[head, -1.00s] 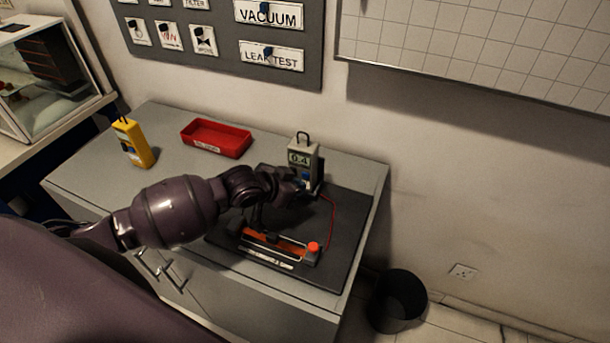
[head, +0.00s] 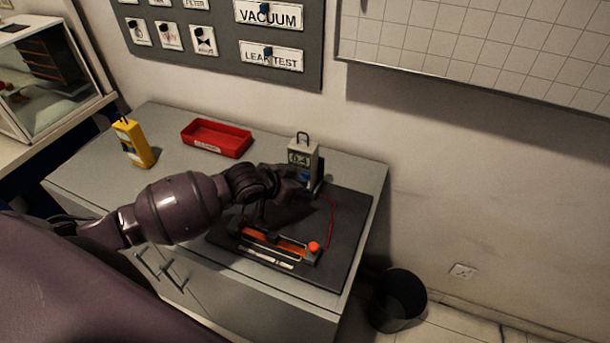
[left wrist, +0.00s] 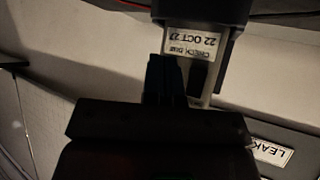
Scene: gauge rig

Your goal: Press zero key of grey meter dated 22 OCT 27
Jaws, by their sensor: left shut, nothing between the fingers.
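The grey meter (head: 304,152) stands upright at the back right of the cabinet top, and its display seems to read 0.4. A blue patch on its front shows just below the display, partly covered by my gripper. In the left wrist view the meter's label (left wrist: 191,42) appears upside down and reads 22 OCT 27. My left gripper (head: 299,186) is shut and empty, close in front of the meter's lower front. Its dark fingers show in the left wrist view (left wrist: 165,78); I cannot tell whether they touch the meter. My right gripper is out of view.
A black mat (head: 350,215) carries a fixture with an orange strip and a red knob (head: 314,247), below my forearm. A red cable runs beside the meter. A red tray (head: 216,138) and a yellow meter (head: 133,143) stand to the left. A wall panel is behind.

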